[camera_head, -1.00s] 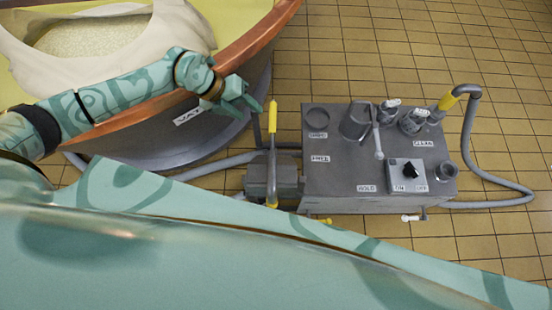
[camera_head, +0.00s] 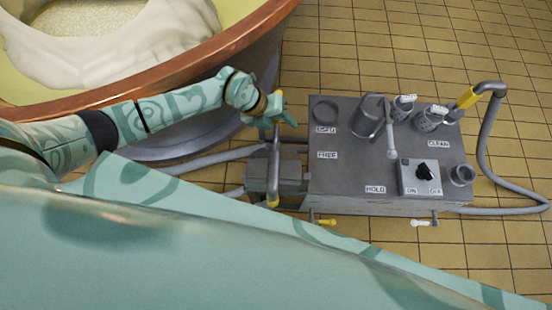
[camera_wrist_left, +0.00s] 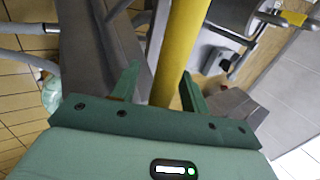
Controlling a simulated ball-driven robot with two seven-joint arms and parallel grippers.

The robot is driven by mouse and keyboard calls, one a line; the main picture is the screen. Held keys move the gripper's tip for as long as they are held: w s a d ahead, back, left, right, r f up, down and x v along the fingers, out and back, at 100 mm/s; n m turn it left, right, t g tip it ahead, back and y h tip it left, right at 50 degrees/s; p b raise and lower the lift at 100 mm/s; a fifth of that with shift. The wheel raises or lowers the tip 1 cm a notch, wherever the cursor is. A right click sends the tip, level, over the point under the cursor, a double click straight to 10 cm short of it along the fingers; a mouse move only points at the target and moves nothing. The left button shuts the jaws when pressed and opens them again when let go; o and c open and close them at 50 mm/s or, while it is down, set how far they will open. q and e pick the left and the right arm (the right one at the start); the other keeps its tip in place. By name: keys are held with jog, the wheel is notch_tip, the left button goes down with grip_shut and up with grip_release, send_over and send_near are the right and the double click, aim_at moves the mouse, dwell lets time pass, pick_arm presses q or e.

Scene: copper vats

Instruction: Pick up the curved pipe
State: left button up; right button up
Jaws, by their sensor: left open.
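The curved pipe (camera_head: 274,160) stands at the left side of the grey control box in the head view. It is a grey pipe with yellow ends, and its upper end is partly hidden by my left gripper (camera_head: 279,108). In the left wrist view, the yellow part of the pipe (camera_wrist_left: 180,50) runs between the two green fingers of my left gripper (camera_wrist_left: 159,80). The fingers are open, one on each side of the pipe, with gaps showing. My right gripper is not in view.
The copper-rimmed vat (camera_head: 205,50) lies under and behind my left arm. The grey control box (camera_head: 345,175) has a knob, valves and labels. Tiled floor (camera_head: 400,40) is clear behind.

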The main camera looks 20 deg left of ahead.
pick_arm(q)
jog(key=shift+r, duration=0.15)
grip_shut()
jog(key=shift+r, duration=0.1)
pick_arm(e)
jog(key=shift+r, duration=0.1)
